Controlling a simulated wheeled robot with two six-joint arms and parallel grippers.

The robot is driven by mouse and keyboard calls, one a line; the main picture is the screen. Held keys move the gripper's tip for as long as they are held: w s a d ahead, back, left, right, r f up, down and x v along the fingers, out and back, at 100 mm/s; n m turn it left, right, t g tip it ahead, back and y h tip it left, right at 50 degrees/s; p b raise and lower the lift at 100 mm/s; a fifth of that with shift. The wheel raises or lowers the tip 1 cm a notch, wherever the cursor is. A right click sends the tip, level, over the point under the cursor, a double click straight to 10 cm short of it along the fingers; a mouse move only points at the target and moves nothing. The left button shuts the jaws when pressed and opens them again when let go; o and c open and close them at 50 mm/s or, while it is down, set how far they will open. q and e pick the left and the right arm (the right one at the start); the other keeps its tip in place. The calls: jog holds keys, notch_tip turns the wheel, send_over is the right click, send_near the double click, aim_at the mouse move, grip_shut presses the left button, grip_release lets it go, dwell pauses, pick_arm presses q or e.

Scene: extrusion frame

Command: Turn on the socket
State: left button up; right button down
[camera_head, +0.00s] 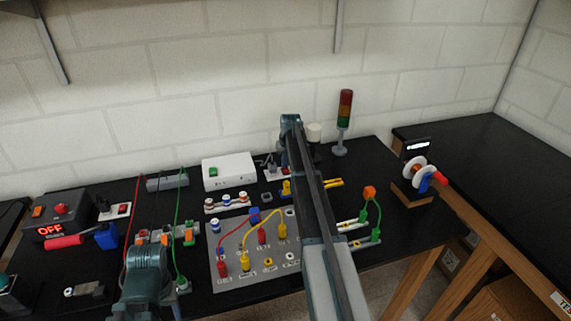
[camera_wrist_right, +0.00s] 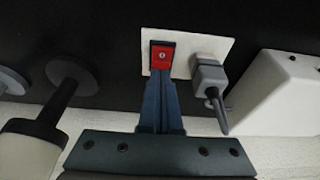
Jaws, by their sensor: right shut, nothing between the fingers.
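The socket is a white plate (camera_wrist_right: 183,47) with a red rocker switch (camera_wrist_right: 162,55) and a grey plug (camera_wrist_right: 208,77) with a cord beside the switch. In the head view the socket plate (camera_head: 274,175) is partly hidden by my right arm. My right gripper (camera_wrist_right: 161,80) is shut and empty, its fingertips right at the edge of the red switch in the wrist view. I cannot tell if they press it. The switch shows a small pale mark; its position is unclear. My left gripper (camera_head: 146,262) is at the lower left of the head view, its fingers hidden.
A white box (camera_head: 229,170) with a green button stands left of the socket. A signal tower (camera_head: 344,120) stands to its right. A grey panel (camera_head: 236,272) with several cables lies in front. Another white plate (camera_head: 112,216) with a dark plug is at left.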

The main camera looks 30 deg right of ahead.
jog(key=shift+w+d+f+g, duration=0.1)
jog(key=shift+w+f+g, duration=0.1)
jog(key=shift+w+g, duration=0.15)
jog(key=shift+s, duration=0.3)
jog(key=shift+s+a+r, duration=0.15)
jog(key=shift+s+a, duration=0.1)
jog(key=shift+s, duration=0.55)
jog(key=shift+r, duration=0.15)
